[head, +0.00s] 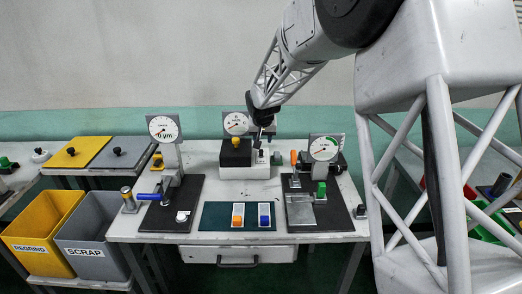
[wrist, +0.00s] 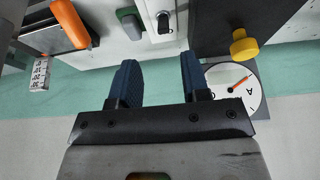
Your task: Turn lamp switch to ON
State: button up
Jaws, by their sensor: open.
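A small metal plate with a dark lever (wrist: 164,22), which looks like the lamp switch, sits on a white box (head: 245,172) at the middle back of the bench. No ON or OFF marking is legible, so I cannot tell its setting. My gripper (wrist: 158,75) has two blue fingers spread apart with nothing between them. In the wrist view the switch lies just beyond the fingertips, roughly in line with the gap, apart from them. In the head view my gripper (head: 264,132) hangs over the right part of the white box and partly hides the switch area.
A black block (head: 236,153) with a yellow knob (wrist: 244,45) and a dial (wrist: 238,84) stand close beside the switch. A grey-green knob (wrist: 129,22) and an orange handle (wrist: 70,22) are on the other side. A dial gauge (head: 324,148) stands at right.

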aim_at(261, 152)
jog(key=shift+w+a+f, duration=0.25)
jog(key=shift+w, duration=0.1)
jog(key=shift+f, duration=0.1)
jog(key=shift+x, duration=3.8)
jog(key=shift+w, duration=0.1)
grip_shut()
